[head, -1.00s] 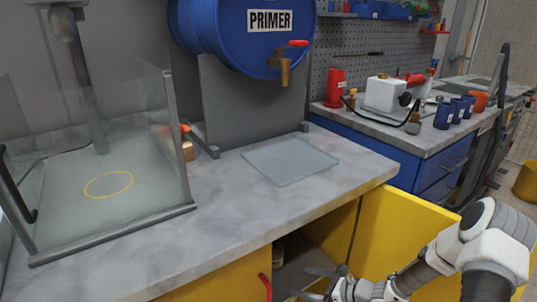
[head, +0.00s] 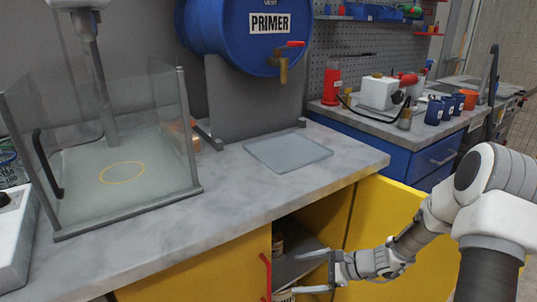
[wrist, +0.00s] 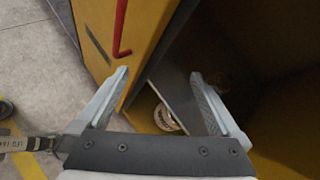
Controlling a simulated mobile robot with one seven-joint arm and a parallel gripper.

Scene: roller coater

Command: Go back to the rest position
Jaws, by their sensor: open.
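My gripper (head: 318,272) is open and empty in front of the open yellow cabinet under the counter. In the wrist view my gripper (wrist: 160,100) has its two fingers spread wide, with nothing between them. Past the fingers, a pale round can (wrist: 166,117) stands low inside the cabinet, beside a dark shelf edge. In the head view the can's top (head: 284,296) shows at the bottom of the cabinet opening. My arm comes in from the right, past the open cabinet door (head: 392,215).
The marble counter (head: 215,190) holds a clear-walled booth (head: 120,205) and a glass plate (head: 288,152). A blue PRIMER drum (head: 245,35) with a tap sits behind. A red handle (head: 266,278) sticks out from the left cabinet door. A blue workbench (head: 400,150) stands at right.

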